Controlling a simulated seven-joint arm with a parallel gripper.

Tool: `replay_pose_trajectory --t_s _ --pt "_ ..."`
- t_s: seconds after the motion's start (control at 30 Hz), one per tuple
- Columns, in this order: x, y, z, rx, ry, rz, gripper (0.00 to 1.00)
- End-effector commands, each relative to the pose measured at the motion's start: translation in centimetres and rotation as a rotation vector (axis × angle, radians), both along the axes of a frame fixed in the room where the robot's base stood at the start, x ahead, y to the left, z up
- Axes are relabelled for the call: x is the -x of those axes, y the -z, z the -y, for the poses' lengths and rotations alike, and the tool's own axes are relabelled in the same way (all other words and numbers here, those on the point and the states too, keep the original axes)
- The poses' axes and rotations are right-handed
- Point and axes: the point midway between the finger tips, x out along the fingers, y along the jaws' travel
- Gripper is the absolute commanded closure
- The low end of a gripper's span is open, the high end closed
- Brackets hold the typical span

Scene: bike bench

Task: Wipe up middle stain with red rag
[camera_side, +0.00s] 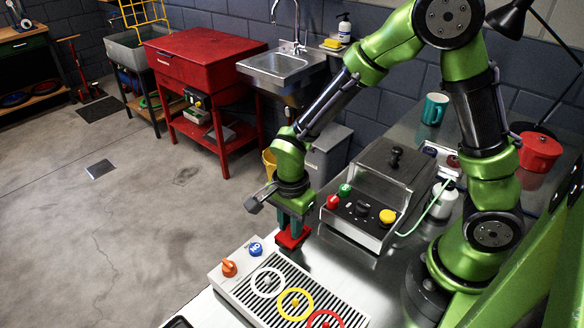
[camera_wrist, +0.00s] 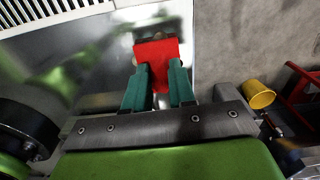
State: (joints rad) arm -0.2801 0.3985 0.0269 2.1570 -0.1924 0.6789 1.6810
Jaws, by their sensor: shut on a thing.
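My gripper (camera_side: 293,221) points down with its teal fingers shut on the red rag (camera_side: 291,239), low over the metal bench top near its edge. In the wrist view the rag (camera_wrist: 156,52) sticks out beyond the teal fingertips (camera_wrist: 159,78). I cannot tell whether the rag touches the bench. Small brownish patches (camera_wrist: 159,36) show at the rag's far edge in the wrist view; they may be part of a stain mostly hidden by the rag. No stain is clear in the side view.
A slatted panel (camera_side: 232,289) with coloured rings and knobs lies in front of the rag. A control box (camera_side: 372,219) with buttons stands close on the right. A teal mug (camera_side: 434,109) and a red pot (camera_side: 539,151) are farther back. A yellow bucket (camera_wrist: 258,95) stands beyond the bench edge.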

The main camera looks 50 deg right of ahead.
Motion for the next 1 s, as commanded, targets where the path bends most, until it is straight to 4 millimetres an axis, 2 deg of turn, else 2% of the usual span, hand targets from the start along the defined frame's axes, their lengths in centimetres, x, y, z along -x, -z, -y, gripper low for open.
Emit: replay_pose_trajectory --t_s 0.27,0.67,1.0 --pt "0.0 0.1 -1.8 0.000 0.000 0.000 1.00" --pt "0.0 0.1 1.0 0.000 0.001 -0.001 1.00" --pt "0.0 0.2 -1.6 0.000 -0.002 0.000 1.00"
